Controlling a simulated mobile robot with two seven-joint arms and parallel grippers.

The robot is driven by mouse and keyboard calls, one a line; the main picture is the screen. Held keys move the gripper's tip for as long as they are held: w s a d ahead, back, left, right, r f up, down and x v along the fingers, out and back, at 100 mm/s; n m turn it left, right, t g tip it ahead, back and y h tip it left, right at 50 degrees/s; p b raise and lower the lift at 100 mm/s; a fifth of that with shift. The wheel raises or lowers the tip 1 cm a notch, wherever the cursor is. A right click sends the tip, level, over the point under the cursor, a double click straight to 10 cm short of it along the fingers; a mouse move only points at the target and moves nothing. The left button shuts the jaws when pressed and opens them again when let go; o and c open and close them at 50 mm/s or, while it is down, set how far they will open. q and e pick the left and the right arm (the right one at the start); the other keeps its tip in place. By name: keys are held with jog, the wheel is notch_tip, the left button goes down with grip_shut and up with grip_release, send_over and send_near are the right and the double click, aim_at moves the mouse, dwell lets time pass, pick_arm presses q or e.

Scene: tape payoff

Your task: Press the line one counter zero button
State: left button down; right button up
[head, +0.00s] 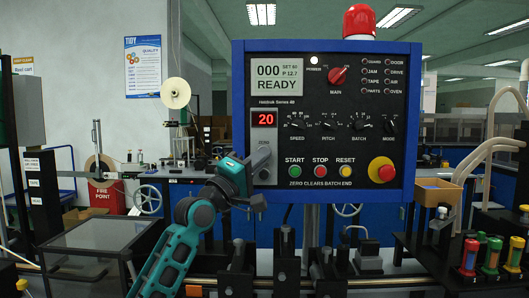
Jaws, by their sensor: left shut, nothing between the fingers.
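The control panel (342,215) has a blue frame and a dark face. At its left, a red-lit counter (264,118) reads 20. My right gripper is not in view.
Green start (295,171), red stop (320,171) and yellow reset (345,171) buttons sit right of the ZERO plate. A red emergency knob (382,170) is farther right. Dark machine fixtures stand below the panel.

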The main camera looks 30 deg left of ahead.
pick_arm(q)
jog(key=s+d+p, duration=0.2)
jog(key=s, duration=0.1)
jog(key=s+d+p, duration=0.1)
jog(key=s, duration=0.1)
dwell(1.0)
